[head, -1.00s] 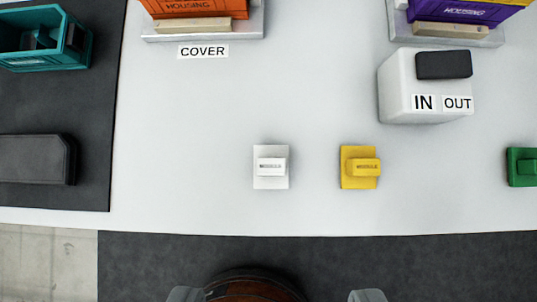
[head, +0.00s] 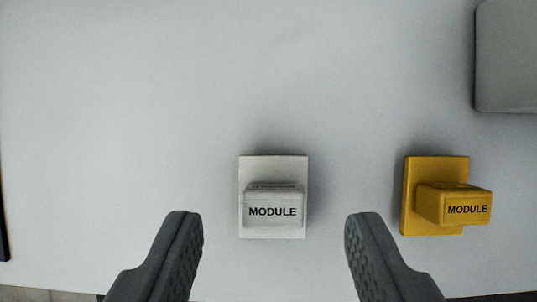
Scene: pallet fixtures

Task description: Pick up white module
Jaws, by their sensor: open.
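The white module (head: 273,209) sits on the light tabletop near the middle of the view. It has a flat square base and a raised block labelled MODULE. My gripper (head: 274,225) is open. Its two dark grey fingers show at the lower left and lower right of the module, with a clear gap on each side. The fingers do not appear to touch the module, and nothing is held. How high the fingertips are above the table I cannot tell.
A yellow module (head: 455,203) sits to the right of the white one, just beyond my right finger. Part of a grey-white block (head: 508,55) shows at the upper right. The tabletop (head: 130,110) is clear to the left and behind. Its front edge is near the bottom.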

